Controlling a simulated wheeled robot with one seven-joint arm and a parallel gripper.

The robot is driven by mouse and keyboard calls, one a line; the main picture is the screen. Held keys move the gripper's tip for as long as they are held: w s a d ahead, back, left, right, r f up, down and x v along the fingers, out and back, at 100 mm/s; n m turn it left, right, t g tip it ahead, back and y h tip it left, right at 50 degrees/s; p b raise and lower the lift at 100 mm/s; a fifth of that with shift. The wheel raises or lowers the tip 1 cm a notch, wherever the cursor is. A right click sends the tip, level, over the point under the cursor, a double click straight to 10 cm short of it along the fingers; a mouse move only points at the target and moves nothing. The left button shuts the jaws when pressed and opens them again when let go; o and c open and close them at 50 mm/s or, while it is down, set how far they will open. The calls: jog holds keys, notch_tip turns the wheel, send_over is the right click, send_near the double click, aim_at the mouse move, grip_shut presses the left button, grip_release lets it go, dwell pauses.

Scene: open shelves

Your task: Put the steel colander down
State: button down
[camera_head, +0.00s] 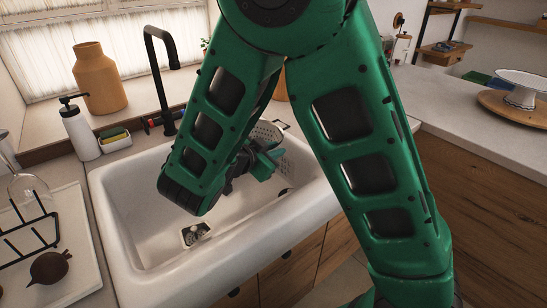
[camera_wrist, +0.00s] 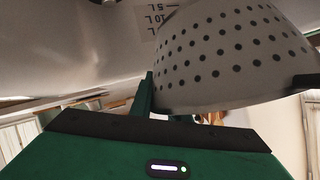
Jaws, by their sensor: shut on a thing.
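The steel colander (camera_head: 283,160) is a grey bowl with rows of round holes, partly hidden behind my arm in the head view. It fills the upper right of the wrist view (camera_wrist: 235,55), with its rim toward the bottom of that picture. My gripper (camera_head: 263,163) is shut on the colander and holds it over the right part of the white sink (camera_head: 130,222). The exact grip point is largely hidden. I cannot tell whether the colander touches the sink.
A tray with a black rack (camera_head: 35,240) is left. The right counter (camera_head: 450,110) has free room before a cake stand (camera_head: 520,85).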

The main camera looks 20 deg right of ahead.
jog(key=shift+f, duration=1.25)
jog(key=shift+f, duration=0.6)
jog(key=c, duration=1.7)
grip_release()
jog(key=shift+o, duration=0.2)
jog(key=shift+r, duration=0.15)
jog(key=shift+r, duration=0.25)
jog(key=v, duration=1.2)
jog(key=shift+r, duration=0.15)
